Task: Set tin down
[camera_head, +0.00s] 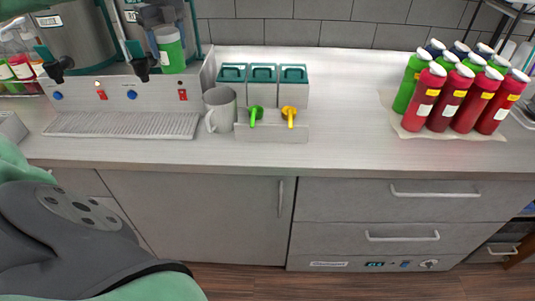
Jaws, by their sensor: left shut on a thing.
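A green tin (172,55) with a pale label shows at the top left, upright in front of the steel dispensers. My left gripper (167,20) is at its top and is shut on it. The tin's lower end shows just above the dispenser base's front panel. I cannot tell whether it touches anything below. My right gripper is not in view.
A dispenser base with a ribbed drip tray (125,125) stands below the tin. A grey mug (220,109), teal-lidded containers (263,84) and green and yellow scoops are right of it. Red and green bottles (470,105) crowd the right. The counter between is clear.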

